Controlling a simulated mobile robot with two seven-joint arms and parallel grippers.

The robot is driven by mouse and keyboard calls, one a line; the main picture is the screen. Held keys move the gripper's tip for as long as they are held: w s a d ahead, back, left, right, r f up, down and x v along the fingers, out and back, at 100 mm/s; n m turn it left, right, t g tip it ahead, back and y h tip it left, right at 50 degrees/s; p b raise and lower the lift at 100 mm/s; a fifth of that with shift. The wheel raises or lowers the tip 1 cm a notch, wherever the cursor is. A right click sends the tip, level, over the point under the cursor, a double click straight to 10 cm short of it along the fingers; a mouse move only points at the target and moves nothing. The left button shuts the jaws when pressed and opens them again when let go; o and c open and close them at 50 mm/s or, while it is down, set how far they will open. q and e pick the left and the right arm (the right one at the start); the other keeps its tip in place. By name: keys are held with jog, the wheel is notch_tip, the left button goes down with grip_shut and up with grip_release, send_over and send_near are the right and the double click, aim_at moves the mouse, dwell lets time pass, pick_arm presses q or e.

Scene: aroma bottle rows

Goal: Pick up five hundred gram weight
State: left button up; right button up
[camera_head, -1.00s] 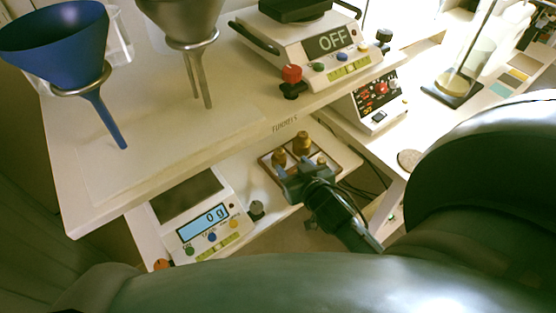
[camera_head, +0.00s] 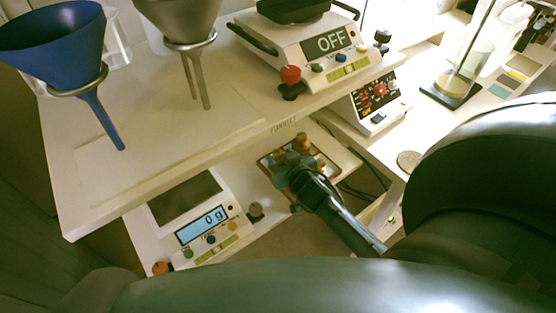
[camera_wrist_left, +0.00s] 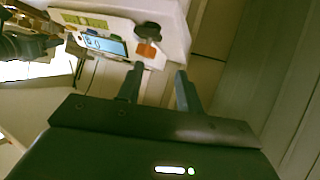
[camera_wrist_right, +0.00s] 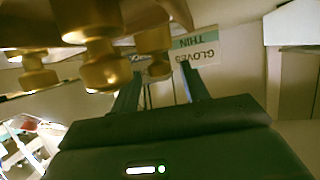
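Brass weights (camera_head: 302,139) stand in a tray (camera_head: 263,163) on the lower shelf; my right gripper partly hides them. They appear large in the right wrist view, with one weight (camera_wrist_right: 103,66) left of the fingers and another (camera_wrist_right: 153,42) just beyond and between the fingertips. I cannot read any marking, so I cannot tell which is the five hundred gram one. My right gripper (camera_head: 290,168) is over the tray's near side. Its fingers (camera_wrist_right: 160,75) are apart and hold nothing I can see. My left gripper (camera_wrist_left: 159,70) is open and empty, near a scale's edge.
A scale (camera_head: 205,222) reading 0 g is left of the tray, with a small grey knob (camera_head: 256,210) between. The upper shelf (camera_head: 165,160) overhangs, carrying a blue funnel (camera_head: 60,45), a metal funnel and a device showing OFF (camera_head: 310,50). Cables run right of the tray.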

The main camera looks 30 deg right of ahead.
grip_shut()
jog(key=shift+r, duration=0.1)
dwell(0.4)
